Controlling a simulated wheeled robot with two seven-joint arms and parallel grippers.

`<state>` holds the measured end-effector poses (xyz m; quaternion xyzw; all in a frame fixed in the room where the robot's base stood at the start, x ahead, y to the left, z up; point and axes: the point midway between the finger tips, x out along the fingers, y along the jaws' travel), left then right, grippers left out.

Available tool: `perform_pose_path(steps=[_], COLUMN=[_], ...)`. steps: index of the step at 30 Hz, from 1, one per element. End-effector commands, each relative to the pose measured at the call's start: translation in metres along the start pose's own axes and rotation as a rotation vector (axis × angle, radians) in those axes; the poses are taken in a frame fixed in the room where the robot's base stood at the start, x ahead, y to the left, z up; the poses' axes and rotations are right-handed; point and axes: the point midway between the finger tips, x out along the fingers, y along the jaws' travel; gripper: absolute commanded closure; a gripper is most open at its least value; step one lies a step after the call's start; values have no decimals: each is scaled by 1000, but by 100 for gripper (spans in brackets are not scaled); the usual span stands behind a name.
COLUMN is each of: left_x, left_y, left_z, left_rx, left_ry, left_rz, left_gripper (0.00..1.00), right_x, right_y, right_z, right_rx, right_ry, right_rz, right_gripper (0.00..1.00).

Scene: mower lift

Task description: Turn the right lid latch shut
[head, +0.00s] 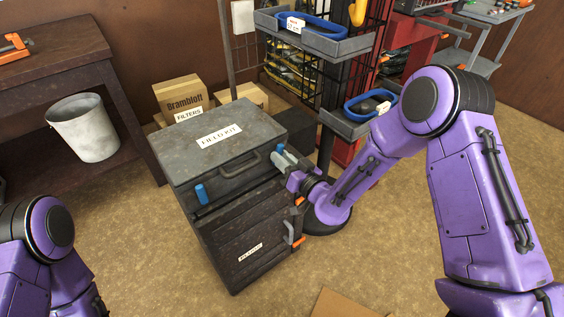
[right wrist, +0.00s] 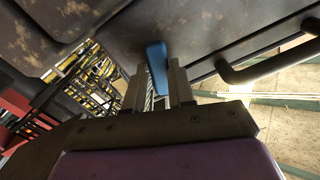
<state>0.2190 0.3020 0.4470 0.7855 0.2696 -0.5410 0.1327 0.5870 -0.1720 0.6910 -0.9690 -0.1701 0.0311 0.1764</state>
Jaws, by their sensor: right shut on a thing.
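A dark grey case marked FIELD KIT (head: 225,165) stands with its lid down on a dark cabinet. The blue right lid latch (head: 280,148) is at the right end of the case's front. My right gripper (head: 284,158) reaches it from the right and is shut on it. In the right wrist view the blue latch (right wrist: 157,66) sits between the two fingertips (right wrist: 158,82), which hide part of it. Whether the latch is turned fully shut cannot be told. The blue left lid latch (head: 201,194) shows at the front left. My left gripper is out of the head view.
A grey handle (head: 243,163) lies between the latches. The cabinet (head: 245,242) has an orange-and-grey latch (head: 294,236) on its right side. A tray stand (head: 348,122) rises close behind my right arm. Cardboard boxes (head: 182,95) stand behind the case. Floor left of the cabinet is clear.

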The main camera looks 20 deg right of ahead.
Motion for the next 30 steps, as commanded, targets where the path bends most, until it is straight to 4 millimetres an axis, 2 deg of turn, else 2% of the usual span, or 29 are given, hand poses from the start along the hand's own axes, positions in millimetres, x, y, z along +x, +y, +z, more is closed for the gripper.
perform_pose_path(steps=[6, 15, 30], left_x=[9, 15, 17], left_y=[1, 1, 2], left_z=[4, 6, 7], left_rx=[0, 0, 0], left_ry=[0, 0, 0], left_rz=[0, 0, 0], left_gripper=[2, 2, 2], right_x=[-1, -1, -1], right_y=[1, 1, 0], right_z=[3, 2, 2], right_rx=[-171, -323, -378], right_ry=[-4, -4, -5], right_rz=[0, 0, 0], right_gripper=[100, 100, 100])
